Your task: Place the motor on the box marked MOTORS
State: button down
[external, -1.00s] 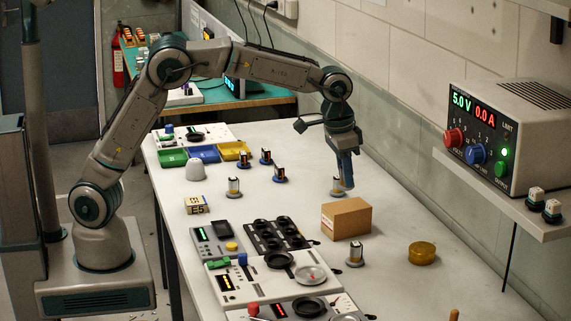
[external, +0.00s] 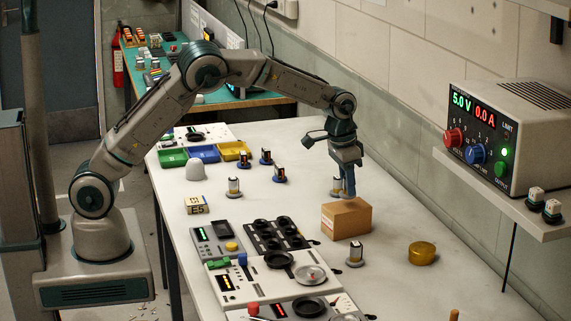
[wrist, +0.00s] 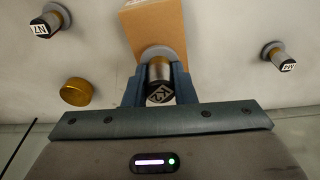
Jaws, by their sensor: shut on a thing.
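A brown cardboard box (external: 346,220) stands on the white bench; a small label on its left face is too small to read. It also shows at the top of the wrist view (wrist: 155,20). My gripper (external: 346,188) points down just behind the box. In the wrist view my gripper (wrist: 158,82) is shut on a motor (wrist: 159,75), a metal cylinder with a dark marked top and a round grey base beside the box.
A yellow round tin (external: 422,253) lies at the right. Black-ringed fixtures (external: 277,235) fill the bench in front. A shelf with a power supply (external: 510,135) overhangs the right.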

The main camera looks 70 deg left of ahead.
jog(key=shift+f, duration=1)
jog(key=shift+f, duration=0.2)
jog(key=c, duration=1.2)
grip_release()
